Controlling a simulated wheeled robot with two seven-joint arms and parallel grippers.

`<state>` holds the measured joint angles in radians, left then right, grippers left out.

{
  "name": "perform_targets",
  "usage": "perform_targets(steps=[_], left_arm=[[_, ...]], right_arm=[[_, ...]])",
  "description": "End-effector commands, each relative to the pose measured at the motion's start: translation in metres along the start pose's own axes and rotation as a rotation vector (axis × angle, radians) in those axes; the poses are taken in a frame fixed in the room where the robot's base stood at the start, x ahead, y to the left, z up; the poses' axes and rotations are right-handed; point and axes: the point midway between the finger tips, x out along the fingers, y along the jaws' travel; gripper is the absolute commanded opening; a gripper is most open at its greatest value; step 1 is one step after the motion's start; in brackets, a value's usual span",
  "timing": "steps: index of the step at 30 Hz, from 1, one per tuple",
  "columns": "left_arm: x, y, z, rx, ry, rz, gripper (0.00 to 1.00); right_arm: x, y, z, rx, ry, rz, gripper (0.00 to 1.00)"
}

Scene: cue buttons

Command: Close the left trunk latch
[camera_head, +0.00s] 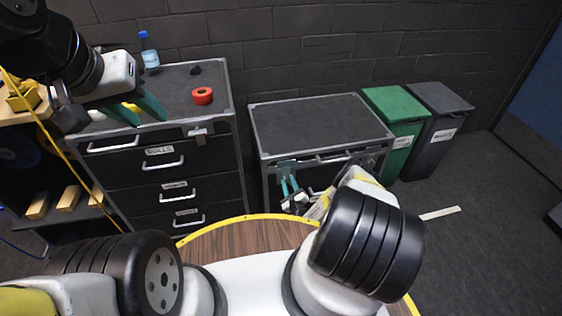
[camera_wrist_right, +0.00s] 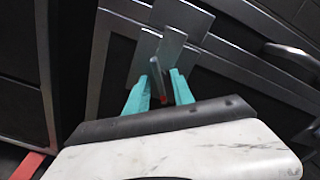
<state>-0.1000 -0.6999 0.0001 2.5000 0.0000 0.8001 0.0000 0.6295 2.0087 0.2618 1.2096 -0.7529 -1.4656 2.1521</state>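The trunk (camera_head: 320,122) is a low black chest with a grey-edged lid, lying flat. Its left latch (camera_head: 286,168) is on the front face, partly hidden behind my right gripper. In the right wrist view the latch is a grey metal plate (camera_wrist_right: 172,48) with a small dark lever with a red end. My right gripper (camera_head: 288,186) is at this latch; its teal fingers (camera_wrist_right: 165,80) are apart, one on either side of the lever. I cannot tell whether they touch it. My left gripper (camera_head: 138,108) is open and empty above the drawer cabinet's front edge.
The drawer cabinet (camera_head: 165,135) stands left of the trunk, with a red roll (camera_head: 202,96) and a blue bottle (camera_head: 149,52) on top. Green (camera_head: 395,112) and dark grey (camera_head: 440,105) bins stand right of the trunk. A trunk handle (camera_head: 333,158) is beside the latch.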

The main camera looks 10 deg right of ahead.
Motion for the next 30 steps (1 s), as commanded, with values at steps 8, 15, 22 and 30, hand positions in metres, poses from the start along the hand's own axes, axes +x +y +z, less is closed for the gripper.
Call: perform_targets(steps=[8, 15, 22, 30], left_arm=[[0.0000, 0.0000, 0.0000, 0.000, 0.000, 0.000, 0.36], [0.0000, 0.0000, 0.0000, 0.000, 0.000, 0.000, 0.36], [0.0000, 0.0000, 0.0000, 0.000, 0.000, 0.000, 0.36], [0.0000, 0.0000, 0.0000, 0.000, 0.000, 0.000, 0.36]], right_arm=[[-0.0002, 0.0000, 0.0000, 0.000, 0.000, 0.000, 0.00], [-0.0003, 0.0000, 0.0000, -0.017, 0.000, 0.000, 0.00], [-0.0003, -0.0005, 0.0001, -0.112, 0.000, 0.000, 0.00], [-0.0002, -0.0019, 0.0006, -0.336, 0.000, 0.000, 0.00]])
